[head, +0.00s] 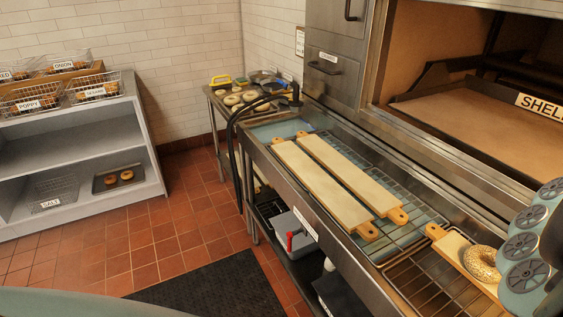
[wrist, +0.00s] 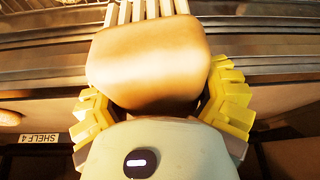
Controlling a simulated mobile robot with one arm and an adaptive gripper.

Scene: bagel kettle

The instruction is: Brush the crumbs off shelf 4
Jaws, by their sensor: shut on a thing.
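In the wrist view my gripper (wrist: 160,92) has its yellow ribbed fingers shut on the two sides of a rounded tan block, which looks like the brush (wrist: 150,55). Pale strips stick out past its far end, at the top of the picture. The shelf 4 label (wrist: 38,138) shows upside down at the left of the wrist view. In the head view the open oven at the right has a stone-coloured shelf (head: 480,125) with a cut-off "SHELF" label (head: 538,103); its number is out of frame. My gripper is outside the head view. I cannot make out crumbs.
Two long boards (head: 345,175) lie on the wire-covered trough before the oven. A shorter board (head: 452,245) with a seeded bagel (head: 483,264) lies nearer. A hose (head: 238,120) arches at the trough's far end.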

